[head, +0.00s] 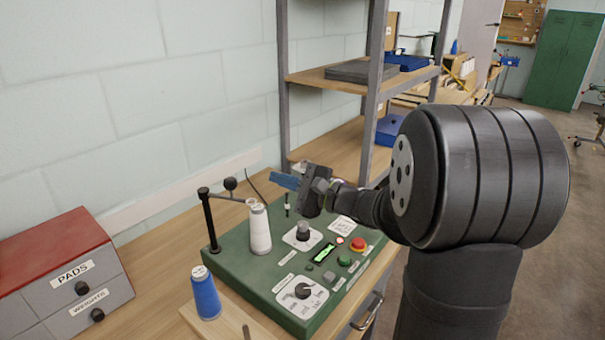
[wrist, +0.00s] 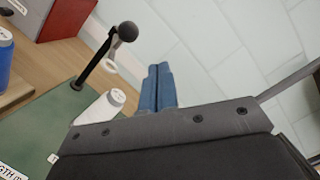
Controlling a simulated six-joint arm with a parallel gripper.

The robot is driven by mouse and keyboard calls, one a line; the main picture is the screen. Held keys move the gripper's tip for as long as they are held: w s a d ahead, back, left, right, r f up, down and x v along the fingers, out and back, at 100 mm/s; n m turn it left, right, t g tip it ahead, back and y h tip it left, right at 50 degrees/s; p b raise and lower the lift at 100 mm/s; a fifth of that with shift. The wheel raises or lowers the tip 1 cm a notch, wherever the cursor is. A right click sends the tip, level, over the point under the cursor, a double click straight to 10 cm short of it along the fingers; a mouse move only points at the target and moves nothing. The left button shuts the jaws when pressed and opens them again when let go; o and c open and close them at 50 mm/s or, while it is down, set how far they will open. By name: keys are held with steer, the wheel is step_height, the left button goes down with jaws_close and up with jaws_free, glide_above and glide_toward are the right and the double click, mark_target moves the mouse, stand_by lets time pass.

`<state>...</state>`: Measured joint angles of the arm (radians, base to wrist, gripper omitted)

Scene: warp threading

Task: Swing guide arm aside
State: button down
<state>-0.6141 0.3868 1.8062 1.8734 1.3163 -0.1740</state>
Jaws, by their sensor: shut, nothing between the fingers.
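The guide arm is a black post with a ball-ended arm (head: 209,222) at the back left of the green machine base (head: 235,275). Its light eyelet end reaches over the top of a white thread cone (head: 260,232). In the wrist view the guide arm (wrist: 97,63) is at upper left, with the white cone (wrist: 101,107) below it. My gripper (head: 285,181) has blue fingers, is shut and empty, and is above the base to the right of the cone and ball. The blue fingers (wrist: 157,85) also show in the wrist view, apart from the guide arm.
A blue thread cone (head: 205,294) stands on a wooden board at front left. A red-topped drawer box (head: 60,270) is at far left. Knobs and a red button (head: 358,244) are on the machine panel. A shelf rack (head: 376,80) stands behind my arm.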

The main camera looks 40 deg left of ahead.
steer(key=w+f+n+g+h, duration=0.2)
steer(key=w+f+n+g, duration=0.2)
steer(key=w+n, duration=0.15)
steer(key=shift+n, duration=0.25)
steer(key=s+a, duration=0.2)
steer(key=s+a+r, duration=0.1)
steer(key=s+a, duration=0.4)
steer(key=a, duration=0.1)
steer(key=shift+s+r, duration=0.3)
steer(key=shift+s+d+r, duration=0.1)
steer(key=shift+s+d, duration=0.05)
steer(key=shift+s, duration=0.35)
steer(key=shift+s+t, duration=0.1)
steer(key=shift+t, duration=0.2)
